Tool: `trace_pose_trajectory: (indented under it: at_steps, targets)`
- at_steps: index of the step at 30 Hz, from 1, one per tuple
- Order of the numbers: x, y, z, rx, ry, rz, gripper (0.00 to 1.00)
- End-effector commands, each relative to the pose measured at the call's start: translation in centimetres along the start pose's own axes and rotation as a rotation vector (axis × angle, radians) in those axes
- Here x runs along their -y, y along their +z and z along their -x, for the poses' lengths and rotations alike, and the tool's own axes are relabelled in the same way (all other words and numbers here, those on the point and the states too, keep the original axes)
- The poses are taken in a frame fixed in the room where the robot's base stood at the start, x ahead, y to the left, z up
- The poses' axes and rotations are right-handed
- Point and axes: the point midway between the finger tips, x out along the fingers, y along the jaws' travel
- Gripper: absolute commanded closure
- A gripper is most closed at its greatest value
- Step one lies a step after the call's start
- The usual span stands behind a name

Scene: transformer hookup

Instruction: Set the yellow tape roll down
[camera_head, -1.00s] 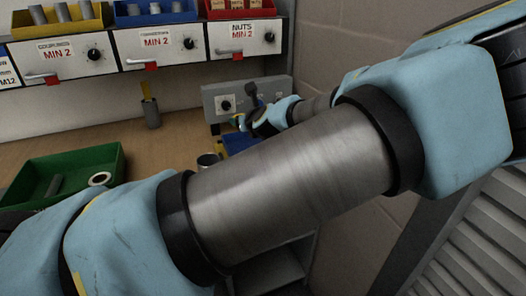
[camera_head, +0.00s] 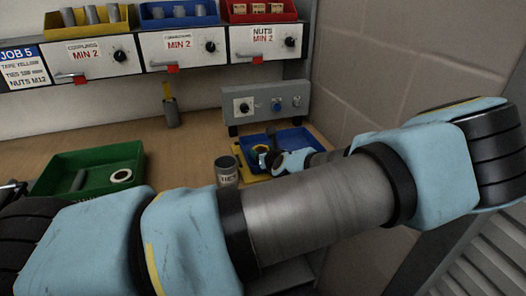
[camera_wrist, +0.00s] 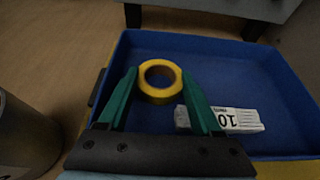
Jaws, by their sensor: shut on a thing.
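The yellow tape roll (camera_wrist: 158,94) is held between the two green fingers of my gripper (camera_wrist: 159,74) in the wrist view. It is inside the outline of the blue tray (camera_wrist: 240,80); I cannot tell whether it touches the tray floor. In the head view, my gripper (camera_head: 264,158) is low at the blue tray (camera_head: 297,138), with the tape roll (camera_head: 260,149) at its tips. My arm crosses the foreground and hides part of the bench.
A white packet marked 10 (camera_wrist: 238,120) lies in the blue tray, close to the right finger. A grey can (camera_head: 227,172) stands left of the tray. A control panel (camera_head: 268,107) stands behind it. A green bin (camera_head: 88,168) is at left. Bare bench lies between.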

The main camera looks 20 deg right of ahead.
Motion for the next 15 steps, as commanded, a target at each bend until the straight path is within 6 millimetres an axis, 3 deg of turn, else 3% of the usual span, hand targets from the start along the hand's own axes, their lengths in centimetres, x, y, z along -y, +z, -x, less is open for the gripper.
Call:
trace_pose_trajectory:
  at_steps: [3, 4, 12, 15]
  targets:
    - [0.00, -0.25, -0.09, 0.000, 0.000, 0.000, 0.89]
    - [0.00, -0.27, -0.10, 0.000, 0.000, 0.000, 0.33]
    - [0.00, -0.19, -0.06, 0.000, 0.000, 0.000, 0.04]
    - [0.00, -0.18, -0.06, 0.000, 0.000, 0.000, 0.04]
